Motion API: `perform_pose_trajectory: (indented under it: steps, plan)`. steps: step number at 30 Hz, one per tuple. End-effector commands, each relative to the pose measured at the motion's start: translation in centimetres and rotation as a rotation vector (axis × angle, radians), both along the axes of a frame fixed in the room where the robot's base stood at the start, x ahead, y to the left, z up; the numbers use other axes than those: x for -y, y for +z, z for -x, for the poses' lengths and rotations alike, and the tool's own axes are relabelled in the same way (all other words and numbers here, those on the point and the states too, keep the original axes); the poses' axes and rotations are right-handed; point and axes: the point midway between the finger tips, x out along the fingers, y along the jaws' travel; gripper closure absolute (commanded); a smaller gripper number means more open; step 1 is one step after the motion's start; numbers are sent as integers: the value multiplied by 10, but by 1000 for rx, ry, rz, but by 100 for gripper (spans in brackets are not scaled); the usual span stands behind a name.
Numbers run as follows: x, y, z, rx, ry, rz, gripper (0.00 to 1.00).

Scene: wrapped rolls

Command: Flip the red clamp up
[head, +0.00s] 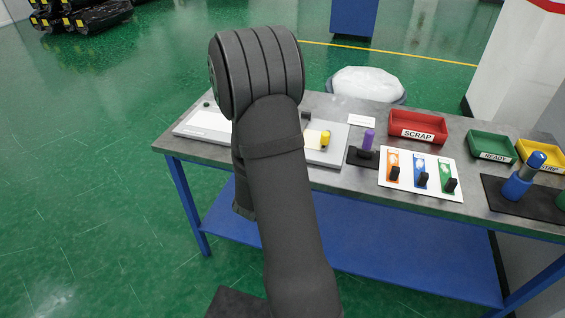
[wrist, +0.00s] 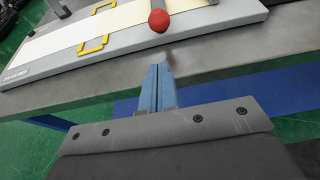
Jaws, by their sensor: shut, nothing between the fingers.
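The red clamp shows in the wrist view as a round red knob (wrist: 158,20) over the near edge of a light grey board (wrist: 45,72). The rest of the clamp is unclear there. In the head view my arm covers the part of the table where it would be, so I cannot see it. My gripper (wrist: 158,72) has its two blue-grey fingers together, with nothing between them. The fingertips are just below the red knob in the picture, with a visible gap, near the table's front edge. My gripper's fingers are hidden in the head view.
The grey table (head: 470,200) carries a yellow knob (head: 326,138), a purple-handled tool (head: 367,143), a white panel with orange, blue and green strips (head: 408,190), a red SCRAP bin (head: 418,126) and a green bin (head: 490,146). A yellow outline (wrist: 97,44) marks the board.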

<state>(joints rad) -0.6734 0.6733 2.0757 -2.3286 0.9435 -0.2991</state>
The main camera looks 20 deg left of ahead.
Motion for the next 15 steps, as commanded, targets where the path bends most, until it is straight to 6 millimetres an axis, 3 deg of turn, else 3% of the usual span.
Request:
perform_pose_trajectory:
  steps: [15]
  plan:
    - [1,-28,-77,-2,-3,0,100]
